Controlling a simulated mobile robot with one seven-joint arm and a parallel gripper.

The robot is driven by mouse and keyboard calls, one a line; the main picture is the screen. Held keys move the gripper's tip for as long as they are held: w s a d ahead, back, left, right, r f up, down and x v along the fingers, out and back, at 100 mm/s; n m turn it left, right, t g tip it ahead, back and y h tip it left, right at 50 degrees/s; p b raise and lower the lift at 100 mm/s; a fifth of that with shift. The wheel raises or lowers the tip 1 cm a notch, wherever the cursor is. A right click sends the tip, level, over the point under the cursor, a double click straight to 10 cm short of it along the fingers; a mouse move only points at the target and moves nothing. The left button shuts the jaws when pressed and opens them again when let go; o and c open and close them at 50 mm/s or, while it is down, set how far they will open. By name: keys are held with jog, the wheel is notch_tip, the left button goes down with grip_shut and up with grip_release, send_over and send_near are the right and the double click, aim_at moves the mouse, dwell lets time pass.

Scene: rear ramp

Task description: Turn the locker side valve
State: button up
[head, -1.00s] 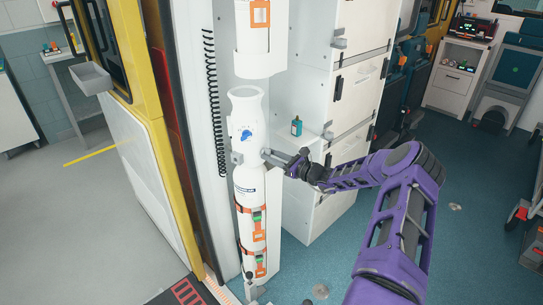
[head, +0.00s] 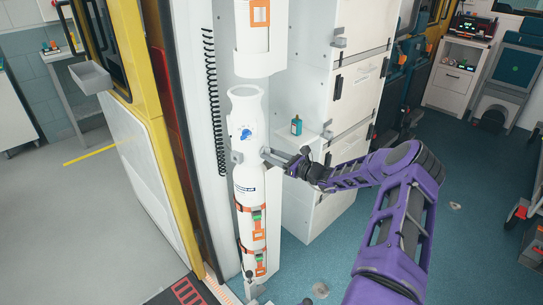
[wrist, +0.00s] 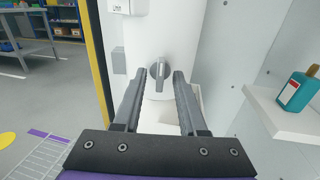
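The side valve (wrist: 160,74) is a grey upright lever on a round grey base, on the face of a white cylinder (wrist: 150,40). In the wrist view my gripper (wrist: 160,76) is open, with one finger on each side of the lever and visible gaps on both sides. In the head view my gripper (head: 267,152) reaches from the right to the side of the white cylinder (head: 246,180), and the lever is hard to make out at the fingertips.
White lockers (head: 350,90) stand behind my arm. A teal bottle (head: 296,126) stands on a small white shelf just right of the gripper and shows in the wrist view (wrist: 298,92). A black coiled cord (head: 213,100) hangs left of the cylinder.

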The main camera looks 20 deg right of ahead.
jog(key=v, duration=1.7)
jog(key=shift+s, duration=0.2)
